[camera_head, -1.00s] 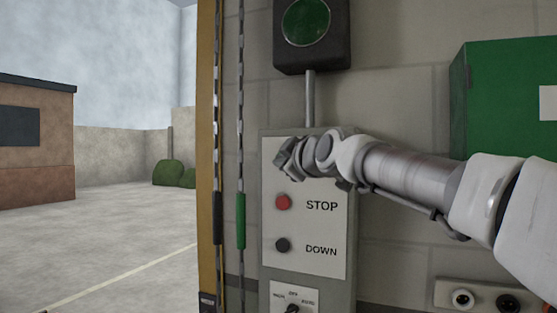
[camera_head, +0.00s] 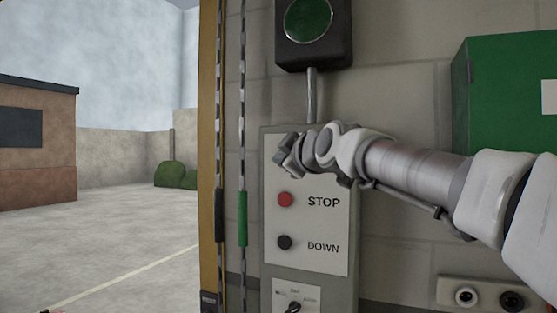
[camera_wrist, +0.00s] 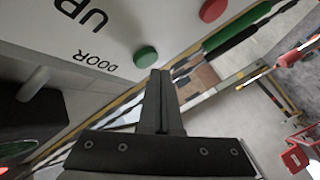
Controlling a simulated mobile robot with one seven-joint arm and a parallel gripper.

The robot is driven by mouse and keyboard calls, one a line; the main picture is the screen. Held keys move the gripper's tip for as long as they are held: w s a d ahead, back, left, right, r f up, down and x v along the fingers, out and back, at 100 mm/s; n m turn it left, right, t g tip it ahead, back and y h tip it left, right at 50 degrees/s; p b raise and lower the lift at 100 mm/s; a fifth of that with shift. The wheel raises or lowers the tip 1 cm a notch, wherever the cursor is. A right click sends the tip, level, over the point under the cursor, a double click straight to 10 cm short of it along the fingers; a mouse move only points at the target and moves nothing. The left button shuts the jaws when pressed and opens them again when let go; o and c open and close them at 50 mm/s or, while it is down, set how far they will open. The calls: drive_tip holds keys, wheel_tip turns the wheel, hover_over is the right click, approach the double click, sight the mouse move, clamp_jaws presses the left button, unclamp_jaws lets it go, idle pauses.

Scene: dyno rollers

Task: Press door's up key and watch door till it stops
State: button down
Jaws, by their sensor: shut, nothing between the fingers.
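The door control box (camera_head: 310,262) is on the block wall, with a red STOP button (camera_head: 285,199) and a dark DOWN button (camera_head: 284,242). My gripper (camera_head: 284,152) is in front of its upper part and hides the up key in the head view. In the wrist view the green up key (camera_wrist: 146,57) shows beside the words UP and DOOR. My shut, empty gripper (camera_wrist: 161,72) has its tips close to this key in the picture; I cannot tell whether they touch. The doorway at left is open to a yard, and no door panel shows in it.
A dark box with a round green lamp (camera_head: 308,20) is above the control box. Chains (camera_head: 242,130) hang left of it by the yellow door post (camera_head: 208,150). A green cabinet (camera_head: 510,95) and a socket plate (camera_head: 490,295) are at right.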

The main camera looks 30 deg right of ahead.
drive_tip(key=s+a+b, duration=0.1)
drive_tip(key=a, duration=0.1)
drive_tip(key=s+a+b, duration=0.2)
idle(0.7)
drive_tip(key=s+a+f+m+g, duration=0.3)
drive_tip(key=s+f, duration=0.4)
drive_tip(key=f, duration=0.6)
drive_tip(key=s+a+f+m+g+y, duration=0.1)
drive_tip(key=s+a+f+g, duration=0.3)
drive_tip(key=f, duration=0.9)
drive_tip(key=s+a+f+m+g, duration=0.4)
drive_tip(key=s+a+f, duration=0.2)
drive_tip(key=s+f, duration=0.5)
wheel_tip(320, 180, down, 2)
drive_tip(key=shift+s+a+f+m+g+y, duration=0.1)
drive_tip(key=shift+s+a+m+g+y, duration=0.1)
drive_tip(key=shift+s+m+g+y, duration=0.15)
idle(2.7)
